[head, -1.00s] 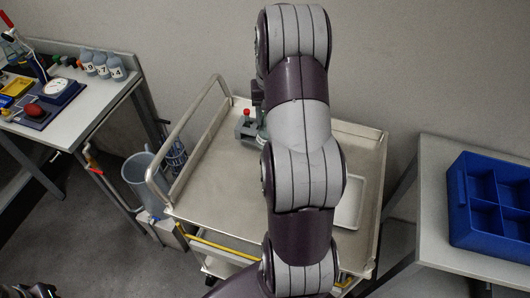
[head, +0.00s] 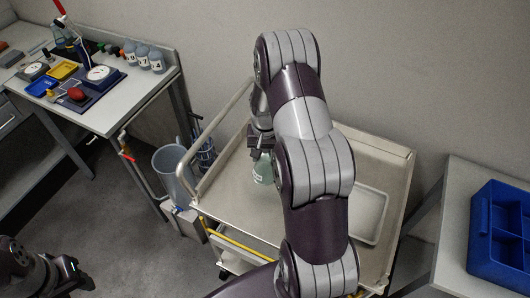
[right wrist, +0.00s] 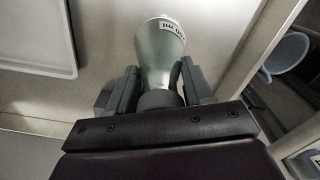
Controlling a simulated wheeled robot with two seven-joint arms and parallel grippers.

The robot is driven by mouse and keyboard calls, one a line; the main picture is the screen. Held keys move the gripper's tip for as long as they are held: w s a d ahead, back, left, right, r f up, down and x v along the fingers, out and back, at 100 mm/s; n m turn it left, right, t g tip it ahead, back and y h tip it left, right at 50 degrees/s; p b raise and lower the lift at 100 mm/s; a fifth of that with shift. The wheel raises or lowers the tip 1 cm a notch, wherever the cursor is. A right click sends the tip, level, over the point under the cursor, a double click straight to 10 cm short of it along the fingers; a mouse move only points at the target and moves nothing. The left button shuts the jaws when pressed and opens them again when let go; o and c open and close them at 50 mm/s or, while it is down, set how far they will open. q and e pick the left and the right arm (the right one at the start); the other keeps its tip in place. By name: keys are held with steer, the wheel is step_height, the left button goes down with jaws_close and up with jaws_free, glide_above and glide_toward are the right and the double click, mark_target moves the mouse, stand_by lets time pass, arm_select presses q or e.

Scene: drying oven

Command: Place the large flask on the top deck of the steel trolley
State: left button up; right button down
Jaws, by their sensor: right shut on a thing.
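The large flask (head: 263,170) is pale greenish glass with a white label. It is under my right gripper (head: 259,145), over the left part of the steel trolley's top deck (head: 235,207). In the right wrist view the flask (right wrist: 160,48) stands out beyond the fingers of my right gripper (right wrist: 157,88), which are shut on its neck. I cannot tell whether its base touches the deck. My right arm hides part of the deck. My left gripper (head: 72,277) is at the lower left, away from the trolley; its jaws are unclear.
A shallow white tray (head: 371,216) lies on the right part of the deck. The trolley's handle rail (head: 216,140) is on its left. A grey bucket (head: 172,172) stands left of it. A blue divided crate (head: 482,247) is on the right bench.

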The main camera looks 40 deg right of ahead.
steer(key=c, duration=0.8)
jaws_free()
steer(key=shift+s+a, duration=0.1)
steer(key=o, duration=0.4)
steer(key=shift+c, duration=0.2)
steer(key=shift+f, duration=0.1)
